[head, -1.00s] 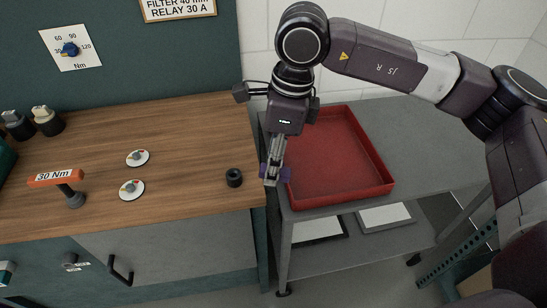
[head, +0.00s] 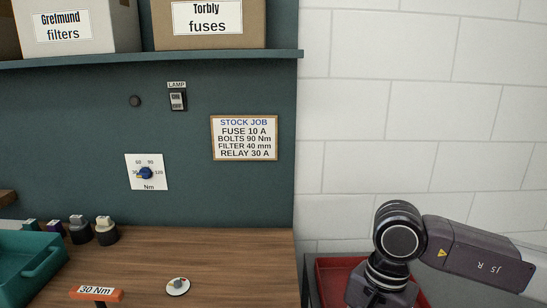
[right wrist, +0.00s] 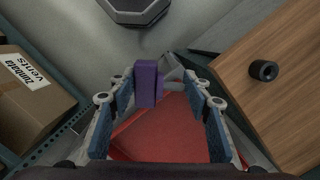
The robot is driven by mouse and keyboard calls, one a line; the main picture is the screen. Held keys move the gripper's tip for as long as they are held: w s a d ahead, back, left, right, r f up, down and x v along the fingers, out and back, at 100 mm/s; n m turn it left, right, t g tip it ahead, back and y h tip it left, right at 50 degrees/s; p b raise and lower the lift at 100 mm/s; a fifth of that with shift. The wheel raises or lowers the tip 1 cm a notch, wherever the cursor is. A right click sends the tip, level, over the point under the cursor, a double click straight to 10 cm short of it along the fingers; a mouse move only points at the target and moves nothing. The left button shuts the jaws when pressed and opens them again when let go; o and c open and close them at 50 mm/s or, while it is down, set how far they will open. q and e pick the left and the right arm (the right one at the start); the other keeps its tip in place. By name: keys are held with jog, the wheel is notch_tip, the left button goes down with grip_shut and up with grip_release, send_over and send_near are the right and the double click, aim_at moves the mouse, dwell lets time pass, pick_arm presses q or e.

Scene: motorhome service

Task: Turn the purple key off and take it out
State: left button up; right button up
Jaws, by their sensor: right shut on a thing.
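The purple key (right wrist: 147,84) is between the fingers of my right gripper (right wrist: 160,84) in the right wrist view. The gripper is shut on it, and a grey part shows beside the purple block. The key is away from any lock, above the red tray (right wrist: 165,135). In the head view only the upper part of my right wrist shows at the bottom right, over the red tray (head: 332,280); the fingers and key are out of that frame. My left gripper is not in view.
The wooden bench (head: 225,255) holds a round switch disc (head: 177,286), an orange "30 Nm" tool (head: 96,293) and a teal bin (head: 40,272). A lamp switch (head: 177,100) and torque dial (head: 146,172) are on the wall.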

jog(key=s+d+f+n+h, duration=0.1)
jog(key=s+d+n, duration=0.3)
jog(key=n, duration=0.4)
jog(key=shift+s+f+n, duration=0.2)
jog(key=shift+f+n, duration=0.2)
jog(key=shift+f, duration=0.15)
